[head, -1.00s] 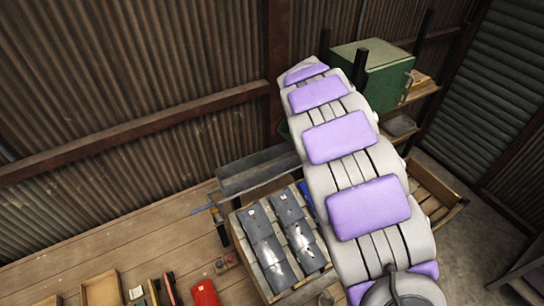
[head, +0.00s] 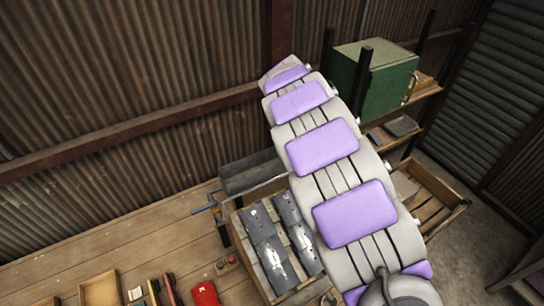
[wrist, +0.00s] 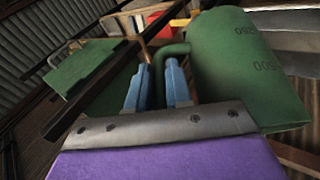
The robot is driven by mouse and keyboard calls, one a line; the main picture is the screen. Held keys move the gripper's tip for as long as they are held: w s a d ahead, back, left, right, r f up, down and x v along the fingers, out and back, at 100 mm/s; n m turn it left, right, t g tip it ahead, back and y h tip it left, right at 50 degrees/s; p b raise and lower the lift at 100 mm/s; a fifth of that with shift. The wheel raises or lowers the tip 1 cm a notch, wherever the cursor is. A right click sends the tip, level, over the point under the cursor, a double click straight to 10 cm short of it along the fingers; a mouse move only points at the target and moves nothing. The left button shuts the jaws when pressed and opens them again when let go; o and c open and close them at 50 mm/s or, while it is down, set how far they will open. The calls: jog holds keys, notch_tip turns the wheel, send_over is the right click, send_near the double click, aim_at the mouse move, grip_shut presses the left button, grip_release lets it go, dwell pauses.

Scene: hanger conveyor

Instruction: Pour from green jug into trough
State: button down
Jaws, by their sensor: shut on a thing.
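The green jug (wrist: 245,65), with dark printed numbers on its side, fills the upper right of the wrist view. My gripper (wrist: 160,75) has two blue fingers closed around the jug's green handle (wrist: 173,50). The jug leans in the wrist picture; I cannot tell its true tilt, and its mouth and contents do not show. In the head view my arm hides the jug and the gripper. The grey metal trough (head: 248,172) lies left of my arm, its right end hidden behind the arm. Grey metal (wrist: 290,25) behind the jug in the wrist view may be the trough.
A wooden crate with dark metal plates (head: 268,250) stands below the trough. A green cabinet (head: 372,80) sits on a shelf at right, near dark posts (head: 362,75). Corrugated walls close the back.

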jog(key=shift+a, duration=0.65)
jog(key=shift+d+r+h+b, duration=0.1)
jog(key=shift+d+h+b, duration=0.2)
jog(key=shift+d, duration=0.25)
jog(key=shift+a, duration=0.15)
jog(key=shift+a, duration=0.55)
jog(key=shift+d+r+h+b, duration=0.1)
jog(key=shift+d+h+b, duration=0.1)
jog(key=shift+h+b, duration=0.15)
jog(key=shift+d+r, duration=0.2)
jog(key=shift+d, duration=0.4)
jog(key=shift+a, duration=0.1)
